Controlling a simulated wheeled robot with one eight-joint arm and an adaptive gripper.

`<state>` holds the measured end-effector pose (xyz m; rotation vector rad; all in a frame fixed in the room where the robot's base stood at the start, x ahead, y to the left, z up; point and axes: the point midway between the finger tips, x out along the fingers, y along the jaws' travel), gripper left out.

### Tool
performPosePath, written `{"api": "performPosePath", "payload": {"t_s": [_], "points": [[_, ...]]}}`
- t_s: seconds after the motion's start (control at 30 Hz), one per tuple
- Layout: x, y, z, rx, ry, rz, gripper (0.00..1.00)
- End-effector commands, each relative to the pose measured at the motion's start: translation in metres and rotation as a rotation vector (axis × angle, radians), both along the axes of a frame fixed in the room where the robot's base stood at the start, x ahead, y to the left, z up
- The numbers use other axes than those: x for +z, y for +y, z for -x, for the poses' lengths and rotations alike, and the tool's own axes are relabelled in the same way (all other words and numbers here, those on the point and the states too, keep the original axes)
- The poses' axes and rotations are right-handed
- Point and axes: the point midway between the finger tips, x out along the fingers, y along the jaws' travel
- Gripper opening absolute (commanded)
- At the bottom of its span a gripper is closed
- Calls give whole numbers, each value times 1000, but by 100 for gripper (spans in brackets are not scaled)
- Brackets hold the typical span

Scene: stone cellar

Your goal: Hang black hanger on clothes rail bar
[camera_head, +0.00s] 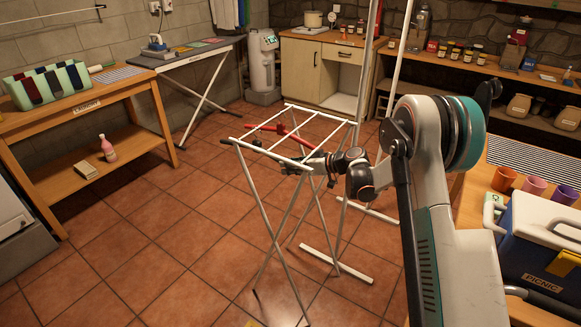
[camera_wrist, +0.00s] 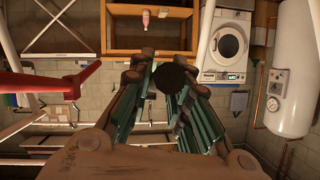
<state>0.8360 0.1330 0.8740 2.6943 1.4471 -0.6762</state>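My gripper (camera_head: 290,168) is at the right side of a white folding drying rack (camera_head: 262,150), near its top bars. In the wrist view its green-padded fingers (camera_wrist: 166,85) stand apart. A dark rounded thing (camera_wrist: 174,79) shows between or just beyond the fingertips; it may be the end of the black hanger, but its shape and any contact are unclear. A red hanger (camera_head: 290,138) lies on the rack and shows at the left of the wrist view (camera_wrist: 52,84). The white clothes rail (camera_head: 367,60) stands behind my arm; its upper bar is out of frame.
A blue cooler (camera_head: 545,240) and cups stand on a table at the right. A washing machine (camera_wrist: 226,46) and boiler (camera_wrist: 290,90) show in the wrist view. The left floor is clear.

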Motion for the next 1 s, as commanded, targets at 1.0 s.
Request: {"api": "performPosePath", "payload": {"t_s": [1.0], "points": [[26, 4, -4, -5, 0, -8, 0]]}}
